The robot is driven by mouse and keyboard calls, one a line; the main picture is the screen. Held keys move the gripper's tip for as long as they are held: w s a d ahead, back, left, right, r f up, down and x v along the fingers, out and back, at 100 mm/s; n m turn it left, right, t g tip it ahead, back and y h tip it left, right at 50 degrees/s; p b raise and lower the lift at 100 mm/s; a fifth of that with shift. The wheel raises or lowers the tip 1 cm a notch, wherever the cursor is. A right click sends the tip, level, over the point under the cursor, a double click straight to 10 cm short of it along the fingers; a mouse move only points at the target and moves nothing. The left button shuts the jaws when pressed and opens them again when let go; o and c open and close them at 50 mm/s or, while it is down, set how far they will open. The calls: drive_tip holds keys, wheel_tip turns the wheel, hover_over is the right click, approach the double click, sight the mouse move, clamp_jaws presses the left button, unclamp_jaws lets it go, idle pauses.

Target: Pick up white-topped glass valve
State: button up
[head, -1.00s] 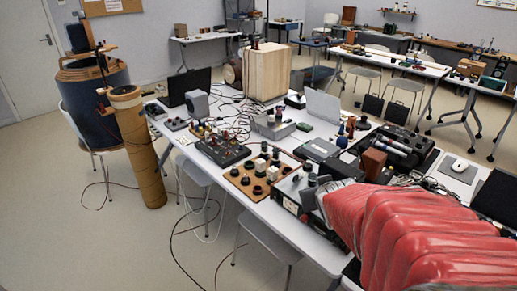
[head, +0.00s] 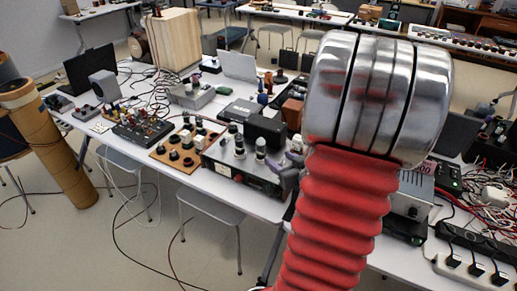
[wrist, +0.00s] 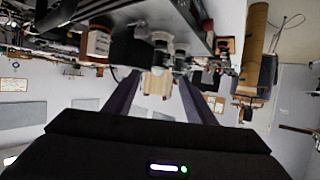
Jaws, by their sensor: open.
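Small glass valves stand upright on a grey-and-black amplifier chassis (head: 235,173) on the white table in the head view. One pale-topped valve (head: 261,146) is at its right front, another (head: 239,148) to its left; I cannot tell surely which is the white-topped one. The wrist view is upside down and shows valves (wrist: 160,42) hanging from the chassis at the top, beyond my fingers. My gripper (head: 291,167) is at the right end of the chassis, partly behind my red arm. In the wrist view its two fingers (wrist: 158,82) are spread and empty.
A black transformer block (head: 265,131) stands on the chassis close behind the valves. A brown board with black knobs (head: 186,150) lies to the left. Power strips and cables (head: 475,265) crowd the right. Open floor (head: 190,255) lies in front of the table.

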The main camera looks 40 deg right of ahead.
approach(263, 148)
drive_tip(key=shift+x, duration=2.35)
drive_tip(key=shift+x, duration=2.6)
drive_tip(key=shift+f, duration=0.1)
drive_tip(key=shift+c, duration=0.3)
drive_tip(key=c, duration=1.1)
wheel_tip(263, 148, up, 10)
